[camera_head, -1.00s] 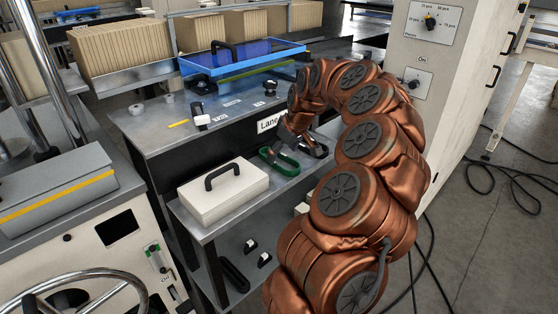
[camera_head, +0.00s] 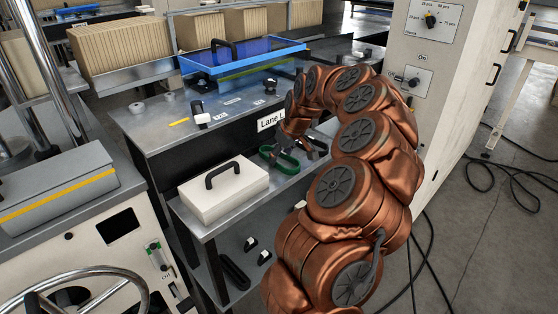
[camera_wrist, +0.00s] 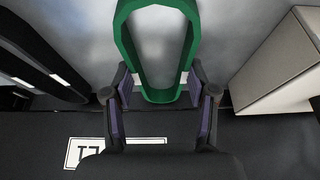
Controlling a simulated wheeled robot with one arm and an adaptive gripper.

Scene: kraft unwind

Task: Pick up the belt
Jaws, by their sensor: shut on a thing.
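The belt is a green closed loop (camera_wrist: 125,35) with a pale band near its near end, lying on the grey metal shelf in the wrist view. In the head view the belt (camera_head: 285,163) shows beside the white case, partly hidden by my gripper. My gripper (camera_wrist: 160,82) has its two finger pads on either side of the belt's narrow near end, shut on it. The belt's far end is cut off at the top of the wrist view. In the head view my gripper (camera_head: 298,144) is small and partly hidden by my arm.
A white case with a black handle (camera_head: 225,195) stands left of the belt; it also shows at right in the wrist view (camera_wrist: 283,70). Dark loops (camera_wrist: 42,60) lie on the other side. The Lane label (camera_head: 271,121) is on the dark face behind. A blue tray (camera_head: 242,62) sits above.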

